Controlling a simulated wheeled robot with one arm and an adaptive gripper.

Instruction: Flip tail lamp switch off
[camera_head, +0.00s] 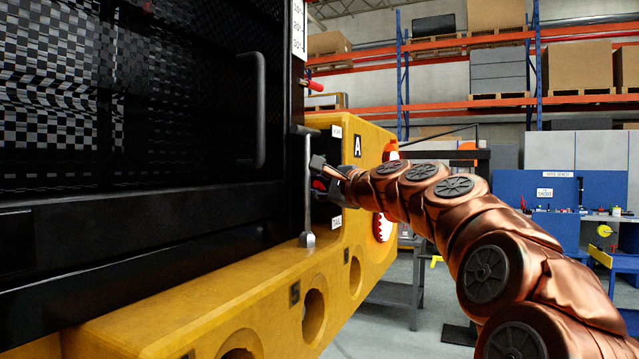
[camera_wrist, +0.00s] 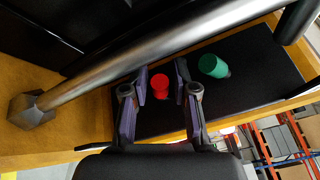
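A black switch panel (camera_head: 322,212) is set in the yellow carrier body, with a white label reading TAIL (camera_head: 336,222) at its lower edge. In the wrist view the panel (camera_wrist: 262,85) bears a red-capped switch (camera_wrist: 160,86) and a green-capped switch (camera_wrist: 212,66). I cannot tell for sure which one is the tail lamp switch. My gripper (camera_head: 328,178) is at the panel; in the wrist view my gripper (camera_wrist: 161,76) is open, with its fingers apart on either side of the red cap and gaps showing. The head view hides most of the switches.
A grey vertical bar (camera_head: 308,190) stands close in front of the panel and crosses the wrist view (camera_wrist: 150,65). The yellow bumper (camera_head: 200,310) juts out below. Free floor (camera_head: 400,335) lies to the right, with racks (camera_head: 470,100) and a blue bench (camera_head: 540,220) behind.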

